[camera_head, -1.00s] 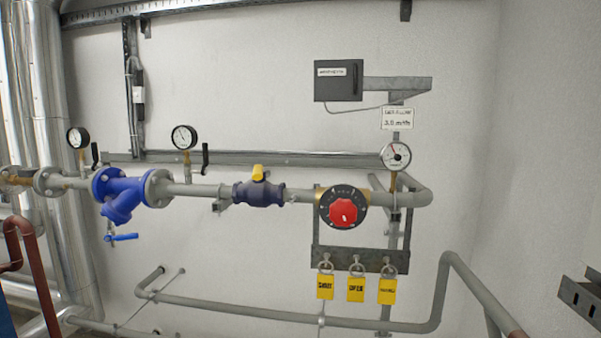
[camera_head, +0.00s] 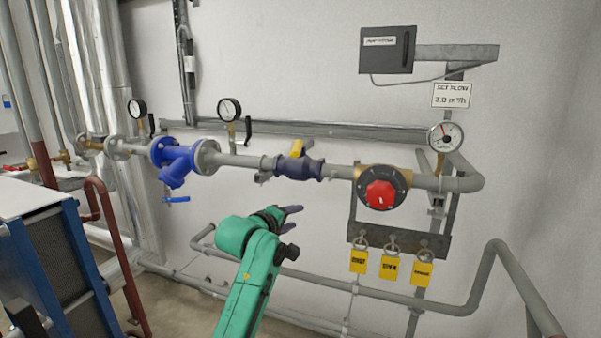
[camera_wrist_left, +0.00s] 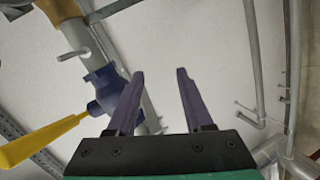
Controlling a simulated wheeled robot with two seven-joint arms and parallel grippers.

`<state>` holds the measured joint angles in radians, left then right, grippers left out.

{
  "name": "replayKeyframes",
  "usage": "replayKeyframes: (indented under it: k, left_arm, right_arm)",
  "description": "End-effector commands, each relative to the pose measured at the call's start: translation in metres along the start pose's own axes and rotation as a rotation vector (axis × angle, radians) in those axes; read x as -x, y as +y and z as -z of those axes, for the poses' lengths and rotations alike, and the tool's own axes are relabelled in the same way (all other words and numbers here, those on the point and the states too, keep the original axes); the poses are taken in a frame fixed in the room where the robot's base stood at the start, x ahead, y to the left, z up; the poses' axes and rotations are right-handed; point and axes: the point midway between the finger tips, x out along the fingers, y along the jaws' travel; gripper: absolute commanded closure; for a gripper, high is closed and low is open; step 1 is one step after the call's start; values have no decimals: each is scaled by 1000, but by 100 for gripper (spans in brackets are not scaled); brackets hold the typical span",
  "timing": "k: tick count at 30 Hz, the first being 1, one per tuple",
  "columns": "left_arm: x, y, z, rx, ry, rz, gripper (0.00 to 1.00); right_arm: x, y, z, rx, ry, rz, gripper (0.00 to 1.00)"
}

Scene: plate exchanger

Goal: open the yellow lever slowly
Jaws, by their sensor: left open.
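The yellow lever (camera_head: 297,148) sits on top of the dark blue valve body (camera_head: 298,168) in the grey horizontal pipe. In the left wrist view the lever (camera_wrist_left: 42,140) is a long yellow bar at the lower left, beside the valve body (camera_wrist_left: 106,92). My left gripper (camera_head: 295,218) is below the valve in the head view, in front of the wall. In the left wrist view its two purple fingers (camera_wrist_left: 160,73) are spread apart with nothing between them. The gripper is apart from the lever. My right gripper is not in view.
A blue strainer (camera_head: 178,162) and gauges stand left of the valve. A red dial (camera_head: 380,195) is to its right, with yellow padlock tags (camera_head: 390,267) below. A lower grey pipe (camera_head: 370,300) runs along the wall. A blue-framed unit (camera_head: 60,250) stands at the left.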

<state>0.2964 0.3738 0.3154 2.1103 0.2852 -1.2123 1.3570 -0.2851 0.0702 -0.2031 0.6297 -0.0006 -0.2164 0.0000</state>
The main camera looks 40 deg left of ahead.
Motion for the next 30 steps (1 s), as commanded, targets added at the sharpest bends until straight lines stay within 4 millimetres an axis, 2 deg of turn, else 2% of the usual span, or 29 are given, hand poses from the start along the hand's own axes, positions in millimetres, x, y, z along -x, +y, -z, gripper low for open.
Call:
replayKeyframes:
  k: [1,3,6,8,11,14,24,30]
  left_arm:
    - [42,52,18,80,30,-95,49]
    - [93,94,32,181,53,-192,49]
    - [139,122,40,266,68,-274,49]
    - [149,128,41,289,69,-293,49]
    - [142,132,42,297,68,-294,49]
    - [122,138,44,295,67,-290,49]
    - [37,165,54,292,68,-290,49]
    - [13,168,56,291,68,-293,49]
  right_arm:
    - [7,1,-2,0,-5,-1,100]
    - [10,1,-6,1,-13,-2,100]
    - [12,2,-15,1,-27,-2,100]
    - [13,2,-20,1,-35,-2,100]
    - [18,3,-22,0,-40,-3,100]
    - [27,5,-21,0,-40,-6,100]
    - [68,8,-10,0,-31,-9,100]
    - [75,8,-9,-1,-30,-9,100]
